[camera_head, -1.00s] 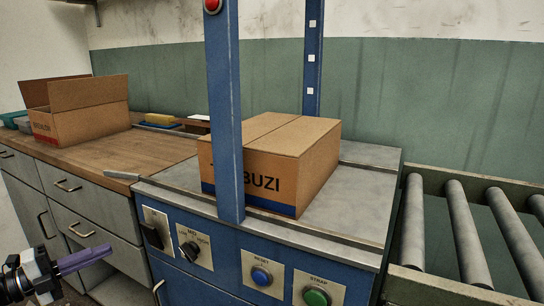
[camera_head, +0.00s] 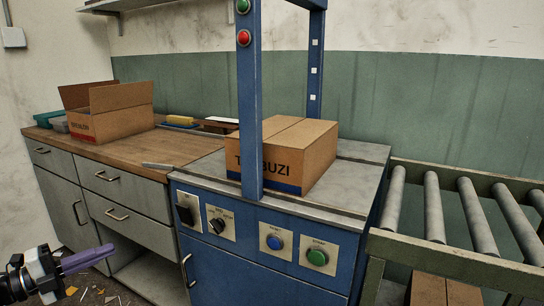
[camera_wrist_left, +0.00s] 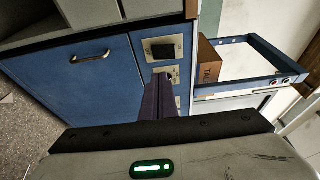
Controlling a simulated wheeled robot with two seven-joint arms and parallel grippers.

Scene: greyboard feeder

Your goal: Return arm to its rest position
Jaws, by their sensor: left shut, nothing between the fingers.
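My left gripper (camera_head: 88,259) is at the lower left of the head view, in front of the grey drawer cabinet. Its purple fingers are shut together with nothing between them. They also show in the left wrist view (camera_wrist_left: 158,100), in front of the blue machine's panel. They appear apart from the panel and the cabinet. My right gripper is not in either view.
A closed cardboard box (camera_head: 285,155) sits on the blue strapping machine (camera_head: 270,265) behind its upright post. An open box (camera_head: 108,112) stands on the wooden worktop (camera_head: 150,150). A roller conveyor (camera_head: 455,210) runs at the right. Debris lies on the floor at lower left.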

